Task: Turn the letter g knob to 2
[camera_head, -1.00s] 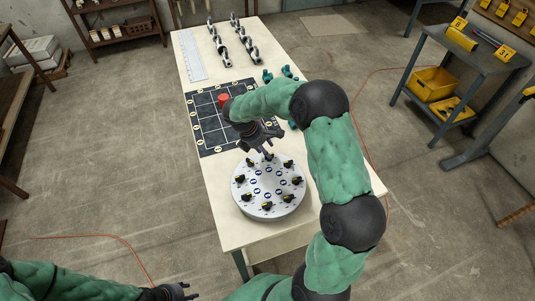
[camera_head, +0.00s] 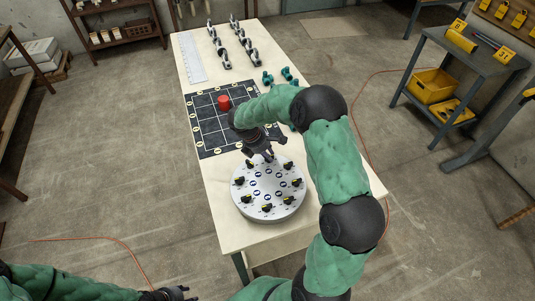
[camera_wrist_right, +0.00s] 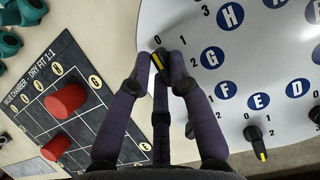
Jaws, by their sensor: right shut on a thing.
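A round white dial plate (camera_head: 270,214) stands on the table, with several black knobs with yellow marks around blue letter discs. My right gripper (camera_head: 268,157) is at the plate's far edge. In the right wrist view, its fingers (camera_wrist_right: 159,62) are shut on a black knob with a yellow stripe (camera_wrist_right: 157,61). This knob lies beside the blue disc that reads as G (camera_wrist_right: 212,57). Digits 0, 2 and others ring it; the fingers cover part of it, and I cannot tell which digit its stripe meets. My left gripper (camera_head: 178,294) is low at the left, away from the table.
A black grid mat (camera_head: 208,151) with a red cylinder (camera_head: 224,103) lies beyond the dial. Another knob (camera_wrist_right: 257,140) sits near the disc E. Teal parts (camera_head: 287,73), grey fittings (camera_head: 252,55) and a white ruler (camera_head: 192,57) lie farther back.

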